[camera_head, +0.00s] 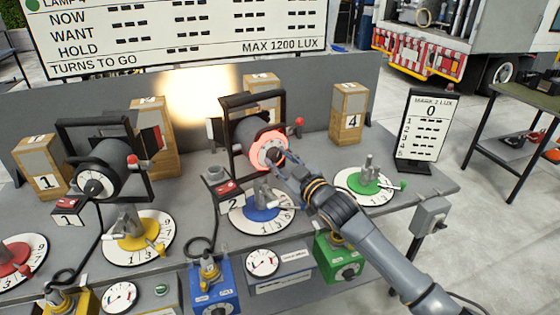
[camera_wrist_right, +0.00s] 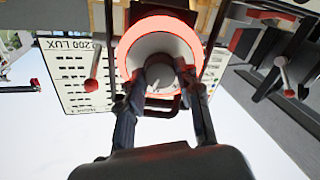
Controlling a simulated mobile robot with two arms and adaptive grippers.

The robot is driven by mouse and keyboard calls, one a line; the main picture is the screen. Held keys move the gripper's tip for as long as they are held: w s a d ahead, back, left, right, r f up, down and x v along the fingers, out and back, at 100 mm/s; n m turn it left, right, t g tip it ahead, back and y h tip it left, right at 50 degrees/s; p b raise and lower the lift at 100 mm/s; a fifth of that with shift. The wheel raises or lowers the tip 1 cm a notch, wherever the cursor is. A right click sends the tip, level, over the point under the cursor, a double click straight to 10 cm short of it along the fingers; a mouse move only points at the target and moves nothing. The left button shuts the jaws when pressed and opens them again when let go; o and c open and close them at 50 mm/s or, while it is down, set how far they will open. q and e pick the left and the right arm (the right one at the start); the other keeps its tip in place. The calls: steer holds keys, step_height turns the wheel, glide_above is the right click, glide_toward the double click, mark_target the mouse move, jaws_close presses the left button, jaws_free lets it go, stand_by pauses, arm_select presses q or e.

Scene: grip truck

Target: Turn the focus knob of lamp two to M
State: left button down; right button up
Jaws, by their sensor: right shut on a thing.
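Lamp two (camera_head: 243,135) is a dark cylinder in a black yoke above a small box marked 2. A red glowing ring surrounds its pale rear face, where the focus knob (camera_head: 272,155) sits. My right gripper (camera_head: 280,160) reaches in from the lower right and is shut on the knob. In the right wrist view the grey knob (camera_wrist_right: 159,72) is between the two fingers (camera_wrist_right: 160,85), in the middle of the pale dial (camera_wrist_right: 150,48). The letters on the dial are too small or hidden to read. My left gripper is not in view.
Lamp one (camera_head: 100,170) stands to the left on the same grey table (camera_head: 185,195). A blue-hubbed dial (camera_head: 262,208) and a green-hubbed dial (camera_head: 362,186) lie near my right arm. A red-tipped lever (camera_head: 298,123) is beside lamp two. A lux display (camera_head: 425,130) stands at the right.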

steer(key=shift+n, duration=1.7)
steer(key=o, duration=1.1)
steer(key=shift+o, duration=0.2)
steer(key=v, duration=1.2)
steer(key=shift+s+f, duration=0.1)
steer(key=shift+f, duration=0.05)
